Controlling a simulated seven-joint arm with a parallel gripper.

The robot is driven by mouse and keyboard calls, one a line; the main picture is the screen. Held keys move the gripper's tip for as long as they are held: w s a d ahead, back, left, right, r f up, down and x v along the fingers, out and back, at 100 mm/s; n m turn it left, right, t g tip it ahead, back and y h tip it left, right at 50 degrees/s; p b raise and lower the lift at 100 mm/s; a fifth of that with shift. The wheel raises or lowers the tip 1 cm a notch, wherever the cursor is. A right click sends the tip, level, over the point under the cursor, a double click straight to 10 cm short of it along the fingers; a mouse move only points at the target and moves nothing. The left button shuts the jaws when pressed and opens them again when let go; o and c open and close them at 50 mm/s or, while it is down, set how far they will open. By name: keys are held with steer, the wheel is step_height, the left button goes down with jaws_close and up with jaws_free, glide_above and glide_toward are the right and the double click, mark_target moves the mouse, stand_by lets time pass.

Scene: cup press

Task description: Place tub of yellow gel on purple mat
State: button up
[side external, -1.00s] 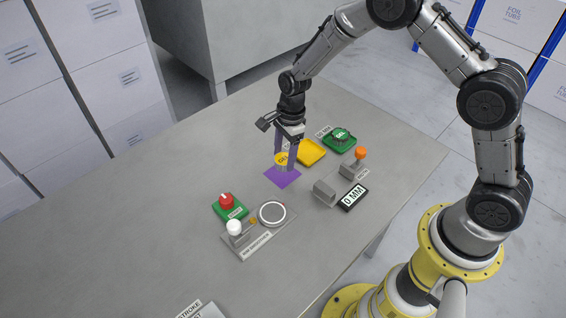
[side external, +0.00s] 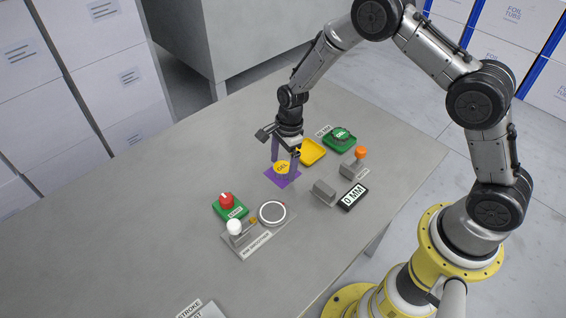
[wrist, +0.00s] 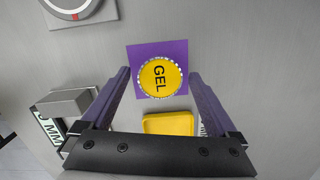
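The tub of yellow gel (side external: 281,167) has a round yellow lid marked GEL and stands on the purple mat (side external: 283,183). In the wrist view the tub (wrist: 160,78) appears upright, with its lid facing up, and lies within the mat (wrist: 139,56), towards the edge nearer my gripper. My gripper (wrist: 159,73) is open, with one finger on each side of the tub and a visible gap on both sides. In the side view my gripper (side external: 284,171) points down over the mat, fingers straddling the tub.
A yellow tray (side external: 313,152) is empty behind the mat. A green tray (side external: 340,145) holds a green GEL tub. The press base (side external: 258,232), red knob (side external: 227,201), orange-topped device (side external: 358,160) and 0 MM display (side external: 352,197) stand nearby. The table's left is clear.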

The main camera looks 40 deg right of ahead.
step_height(320, 180, up, 13)
steer(key=d, duration=0.2)
step_height(320, 180, up, 8)
steer(key=n+t, duration=0.1)
steer(key=n, duration=0.3)
glide_above(288, 164)
steer(key=s, duration=0.4)
steer(key=s+d+r+n+t, duration=0.2)
steer(key=s+d+r+n, duration=0.1)
steer(key=s+r+n, duration=0.45)
steer(key=s+d+r+n+t, duration=0.1)
steer(key=s+n, duration=0.3)
steer(key=s, duration=0.4)
steer(key=s+r+n+t+h, duration=0.1)
steer(key=s+n, duration=0.3)
steer(key=s, duration=0.5)
steer(key=shift+s+d+r+n, duration=0.15)
steer(key=shift+d+r+n, duration=0.1)
steer(key=shift+d+n, duration=0.1)
